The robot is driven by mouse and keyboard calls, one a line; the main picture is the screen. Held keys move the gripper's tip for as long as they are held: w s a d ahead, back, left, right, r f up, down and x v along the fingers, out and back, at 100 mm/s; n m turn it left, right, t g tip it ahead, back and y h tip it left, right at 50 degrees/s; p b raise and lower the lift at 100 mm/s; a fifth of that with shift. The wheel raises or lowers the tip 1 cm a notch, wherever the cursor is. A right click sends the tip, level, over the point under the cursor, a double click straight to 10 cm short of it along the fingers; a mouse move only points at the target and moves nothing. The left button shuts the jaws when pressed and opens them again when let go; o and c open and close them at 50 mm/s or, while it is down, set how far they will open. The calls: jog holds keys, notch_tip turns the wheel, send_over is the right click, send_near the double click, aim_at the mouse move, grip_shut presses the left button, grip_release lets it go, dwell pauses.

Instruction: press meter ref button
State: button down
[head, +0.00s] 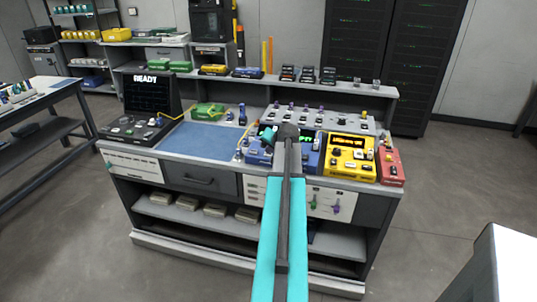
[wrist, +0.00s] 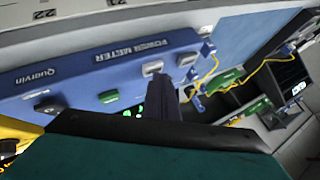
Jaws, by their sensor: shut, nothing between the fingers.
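The blue power meter (head: 313,160) stands on the bench between the blue mat and a yellow device, partly hidden behind my arm. In the wrist view the meter's blue face (wrist: 75,80) reads "POWER METER" and "Quarvin". It has a green button (wrist: 108,96), two grey buttons (wrist: 152,68) (wrist: 186,60) and a black knob (wrist: 45,108). I cannot read which one is ref. My gripper (wrist: 160,82) is shut and empty, its dark fingertips right by the nearer grey button. I cannot tell whether they touch it. The green display is partly covered by my gripper.
The yellow device (head: 350,156) and a red box (head: 391,167) stand to the meter's right. A blue mat (head: 197,137) lies left, with a splicer reading "READY" (head: 150,92) beyond. A row of small knobbed parts (head: 320,112) stands behind the meter.

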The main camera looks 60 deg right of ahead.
aim_at(269, 155)
jog(key=shift+r, duration=0.1)
dwell(0.5)
jog(key=shift+r+p, duration=0.45)
jog(key=shift+r, duration=0.25)
jog(key=shift+r, duration=0.1)
jog(key=shift+r+p, duration=1.35)
jog(key=shift+r, duration=1.05)
